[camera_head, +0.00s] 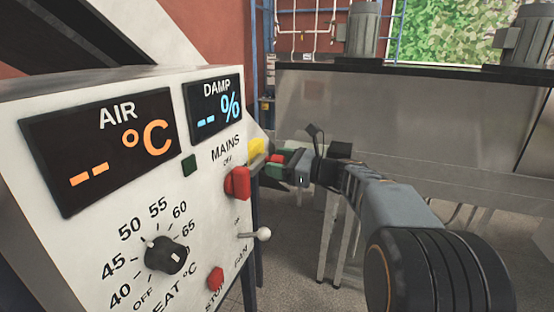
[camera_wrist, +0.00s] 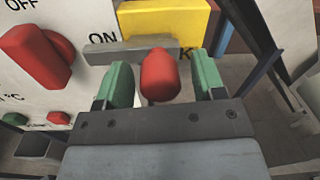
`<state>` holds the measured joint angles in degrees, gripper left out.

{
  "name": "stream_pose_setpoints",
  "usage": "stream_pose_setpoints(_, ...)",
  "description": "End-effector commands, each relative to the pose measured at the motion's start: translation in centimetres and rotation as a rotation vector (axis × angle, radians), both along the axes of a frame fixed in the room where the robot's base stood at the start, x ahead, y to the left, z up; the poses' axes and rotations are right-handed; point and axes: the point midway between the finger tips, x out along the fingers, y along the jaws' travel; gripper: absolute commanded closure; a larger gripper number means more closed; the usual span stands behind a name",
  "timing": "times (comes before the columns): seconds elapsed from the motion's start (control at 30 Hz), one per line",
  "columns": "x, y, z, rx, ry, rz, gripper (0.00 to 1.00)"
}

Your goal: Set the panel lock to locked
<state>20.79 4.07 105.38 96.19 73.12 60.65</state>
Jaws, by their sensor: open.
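The panel lock appears as a red knob (camera_wrist: 160,78) in front of a yellow plate (camera_wrist: 165,22) with part of a "K" showing. A flat grey bar (camera_wrist: 130,48) lies across the plate behind the knob. In the head view the yellow plate (camera_head: 257,147) is at the panel's right edge. My gripper (camera_head: 281,162) is there too, small and partly overlapped. In the wrist view its green fingers (camera_wrist: 163,84) are open on either side of the red knob, with gaps visible. The lock's set position cannot be read.
The red MAINS switch (camera_head: 237,183) is close by on the panel and also shows in the wrist view (camera_wrist: 38,55). Below are a FAN toggle (camera_head: 262,234), a red STOP button (camera_head: 216,278) and a heat dial (camera_head: 166,256). A steel machine (camera_head: 400,110) stands behind.

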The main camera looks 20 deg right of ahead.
Motion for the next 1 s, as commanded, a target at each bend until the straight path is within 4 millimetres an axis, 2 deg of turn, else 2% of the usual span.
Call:
stream_pose_setpoints(0.4,0.33,0.43,-0.01,0.000,0.000,0.000,0.37)
stream_pose_setpoints(1.0,0.33,0.40,-0.01,0.000,0.000,0.000,0.95)
